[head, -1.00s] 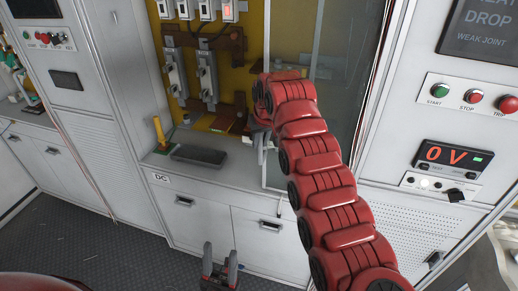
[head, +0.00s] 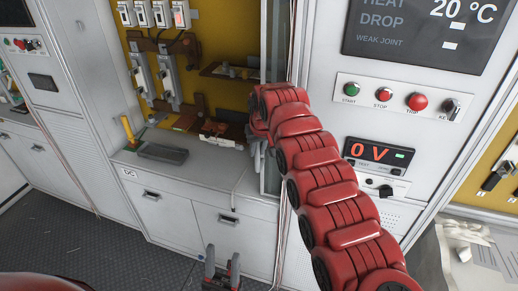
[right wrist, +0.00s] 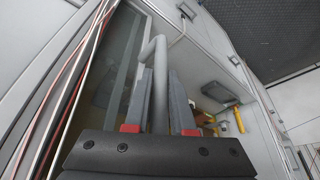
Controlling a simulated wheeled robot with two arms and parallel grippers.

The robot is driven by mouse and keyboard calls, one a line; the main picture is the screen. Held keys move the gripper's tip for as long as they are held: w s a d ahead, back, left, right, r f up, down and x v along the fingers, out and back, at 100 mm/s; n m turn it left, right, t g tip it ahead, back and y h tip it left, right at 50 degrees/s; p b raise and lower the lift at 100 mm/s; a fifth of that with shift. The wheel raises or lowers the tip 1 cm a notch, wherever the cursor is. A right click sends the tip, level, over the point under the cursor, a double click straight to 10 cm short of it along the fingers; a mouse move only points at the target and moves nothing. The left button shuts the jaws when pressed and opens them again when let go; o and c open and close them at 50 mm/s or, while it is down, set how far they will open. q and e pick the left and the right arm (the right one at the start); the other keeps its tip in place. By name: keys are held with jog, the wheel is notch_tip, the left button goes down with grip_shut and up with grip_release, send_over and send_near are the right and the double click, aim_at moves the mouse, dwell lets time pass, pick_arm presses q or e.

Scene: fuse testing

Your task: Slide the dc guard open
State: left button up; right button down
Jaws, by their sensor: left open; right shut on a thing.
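The dc guard (head: 271,178) is a glass panel in a light metal frame at the right side of the bay above the DC label (head: 129,173). Only a narrow strip of it shows beside the right-hand cabinet; most of the bay front is uncovered. My right gripper (head: 258,150) is at the guard's edge, partly hidden by my red arm. In the right wrist view its fingers (right wrist: 160,100) are shut on the guard's grey bar handle (right wrist: 159,62). My left gripper (head: 222,264) is open and empty, low in front of the drawers.
The yellow-backed bay holds switches (head: 157,12) and fuse holders (head: 168,78). The right-hand cabinet carries buttons (head: 383,94) and a 0 V display (head: 380,152). Floor at left is clear.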

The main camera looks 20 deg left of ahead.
jog(key=shift+r, duration=0.1)
jog(key=c, duration=0.8)
grip_release()
jog(key=shift+w, duration=0.1)
jog(key=shift+o, duration=0.2)
jog(key=shift+a, duration=0.1)
